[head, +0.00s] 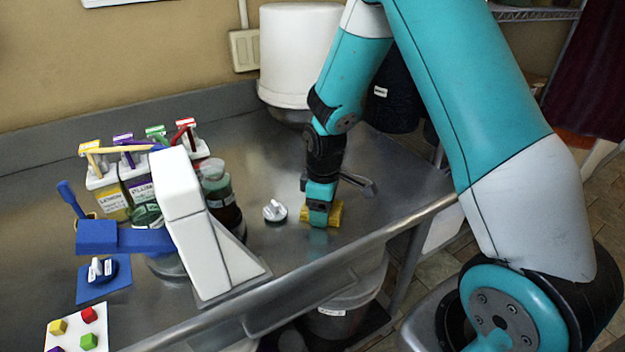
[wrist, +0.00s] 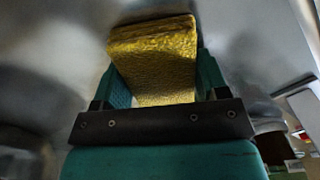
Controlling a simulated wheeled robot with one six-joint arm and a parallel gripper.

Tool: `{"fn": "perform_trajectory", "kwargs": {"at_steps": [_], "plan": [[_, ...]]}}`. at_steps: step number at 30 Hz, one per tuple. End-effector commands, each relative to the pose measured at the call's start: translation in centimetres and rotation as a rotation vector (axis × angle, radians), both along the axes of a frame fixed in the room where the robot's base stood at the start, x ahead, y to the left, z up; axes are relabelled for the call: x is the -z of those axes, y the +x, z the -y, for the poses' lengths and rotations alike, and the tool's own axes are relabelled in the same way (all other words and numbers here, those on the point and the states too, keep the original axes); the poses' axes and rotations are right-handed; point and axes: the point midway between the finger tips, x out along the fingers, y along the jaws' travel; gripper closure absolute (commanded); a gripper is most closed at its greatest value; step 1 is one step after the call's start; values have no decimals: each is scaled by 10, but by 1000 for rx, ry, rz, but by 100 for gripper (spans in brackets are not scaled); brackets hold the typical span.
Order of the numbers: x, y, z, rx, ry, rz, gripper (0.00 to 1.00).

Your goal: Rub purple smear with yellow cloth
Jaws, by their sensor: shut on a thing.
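The yellow cloth (head: 335,214) is a small folded block low over the steel counter, right of the middle in the head view. My gripper (head: 320,216) is shut on it. In the wrist view the yellow cloth (wrist: 155,60) sits between the two teal fingers of my gripper (wrist: 155,85) and sticks out past their tips. I cannot tell whether the cloth touches the counter. No purple smear shows in either view; the cloth and gripper hide part of the counter.
A black-and-white knob (head: 274,211) stands just left of the cloth. A white-and-blue device (head: 190,220), jars and labelled boxes (head: 140,190) fill the counter's left. A white bucket (head: 298,55) stands behind. The counter's front edge (head: 350,247) is close; bare steel lies between.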

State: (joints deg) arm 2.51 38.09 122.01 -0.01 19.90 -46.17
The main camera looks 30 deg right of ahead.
Motion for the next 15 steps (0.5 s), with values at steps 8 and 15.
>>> {"fn": "perform_trajectory", "kwargs": {"at_steps": [8,15], "plan": [[-15,0,-11,8,0,3,55],[-43,-1,-13,5,0,0,55]]}}
